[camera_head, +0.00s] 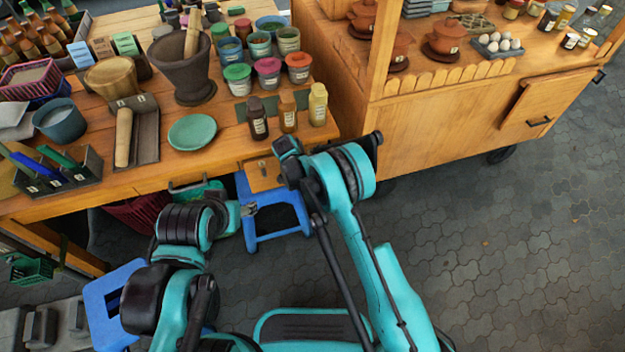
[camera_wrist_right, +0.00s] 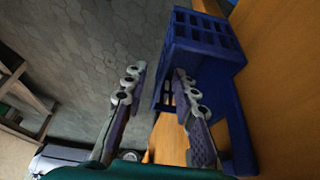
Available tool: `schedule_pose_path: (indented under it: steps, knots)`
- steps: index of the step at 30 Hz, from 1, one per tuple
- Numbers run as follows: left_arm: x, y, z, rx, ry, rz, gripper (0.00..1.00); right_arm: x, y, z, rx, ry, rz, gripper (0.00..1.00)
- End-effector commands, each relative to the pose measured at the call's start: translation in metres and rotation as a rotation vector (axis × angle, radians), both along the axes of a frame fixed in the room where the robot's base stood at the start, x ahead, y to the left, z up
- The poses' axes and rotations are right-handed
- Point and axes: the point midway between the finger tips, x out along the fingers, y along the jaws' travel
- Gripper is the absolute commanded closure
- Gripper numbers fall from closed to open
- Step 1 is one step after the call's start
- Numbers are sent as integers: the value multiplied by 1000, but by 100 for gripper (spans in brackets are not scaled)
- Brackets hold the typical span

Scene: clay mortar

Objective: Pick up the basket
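The task's basket cannot be singled out. A pink-purple basket (camera_head: 32,78) stands on the table at the far left. A green basket (camera_head: 30,268) is low at the left edge. A dark red basket (camera_head: 136,213) and a green container (camera_head: 198,190) are partly hidden under the table. My left gripper (camera_head: 248,209) is small in the head view, in front of the blue stool. My right gripper (camera_wrist_right: 160,74) is open and empty in its wrist view, beside the blue stool (camera_wrist_right: 203,45). In the head view its fingers are not clearly visible.
The wooden table (camera_head: 230,150) carries bottles, cups, a mortar and a green plate (camera_head: 192,132). A wooden cart (camera_head: 440,120) stands at the right. Blue stools (camera_head: 275,215) stand at the table front and lower left. Paved floor (camera_head: 510,240) at the right is clear.

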Motion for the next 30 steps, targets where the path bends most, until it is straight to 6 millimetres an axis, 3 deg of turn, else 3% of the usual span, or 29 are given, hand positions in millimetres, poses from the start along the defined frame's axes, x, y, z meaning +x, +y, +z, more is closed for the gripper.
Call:
schedule_pose_path:
  steps: [2,5,6,21,26,30]
  knots:
    - [0,0,1,0,0,0,45,0,0,1,0,0,0,72]
    - [0,0,1,0,0,0,45,0,0,1,0,0,0,99]
    - [0,0,1,0,0,0,45,0,0,1,0,0,0,100]
    - [0,0,4,0,0,0,45,-4,-1,6,0,0,0,100]
    - [0,0,14,0,0,0,45,-16,-5,21,0,0,0,100]
    - [0,0,22,0,0,0,45,-39,-12,33,0,0,0,100]
